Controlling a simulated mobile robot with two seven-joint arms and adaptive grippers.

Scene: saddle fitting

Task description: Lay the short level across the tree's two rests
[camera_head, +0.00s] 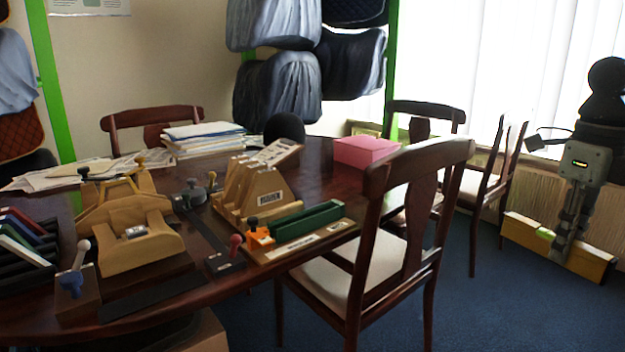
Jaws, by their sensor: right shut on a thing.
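The short level (522,231) is a yellow bar with a green patch near its middle. It is at the right of the head view, over the blue carpet and well away from the table. My right gripper (560,242) points down and is shut on the level around its middle. The level slopes down towards the right in the picture. The tree looks to be the tan wooden form (145,252) on the table at the left. Its two rests cannot be told apart clearly at this size. My left gripper is out of view.
The dark wooden table (315,175) also bears a slotted wooden block (262,192), a green tray (307,221), a pink box (366,151) and papers (200,139). A chair (400,215) stands between the table and the level. Open carpet (480,300) lies at the lower right.

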